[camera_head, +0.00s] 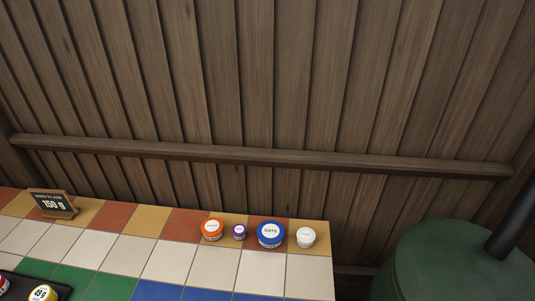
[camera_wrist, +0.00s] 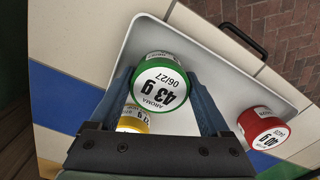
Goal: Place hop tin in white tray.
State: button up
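My gripper (camera_wrist: 160,82) is seen in the wrist view, its two blue fingers on either side of a green hop tin. The green tin (camera_wrist: 160,84) has a white lid reading "AROMA 43 g 06/27". The fingers appear to press on its sides. Behind it is the white tray (camera_wrist: 232,85), with a dark handle at its far edge. A red tin marked 40 g (camera_wrist: 263,128) stands in the tray at the right. A yellow tin (camera_wrist: 133,123) is partly hidden below the green one. My gripper is outside the head view.
In the head view a sign reading 150 g (camera_head: 53,204) stands on the tiled table (camera_head: 124,254). Orange (camera_head: 212,229), purple (camera_head: 239,232), blue OATS (camera_head: 270,234) and white (camera_head: 306,237) tubs line its back. A dark tray with a yellow tin (camera_head: 43,293) is cut off lower left.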

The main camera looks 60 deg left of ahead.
jog(key=shift+o, duration=1.1)
jog(key=shift+r, duration=0.1)
notch_tip(320, 180, up, 12)
jog(key=p, duration=0.1)
jog(key=shift+r, duration=0.1)
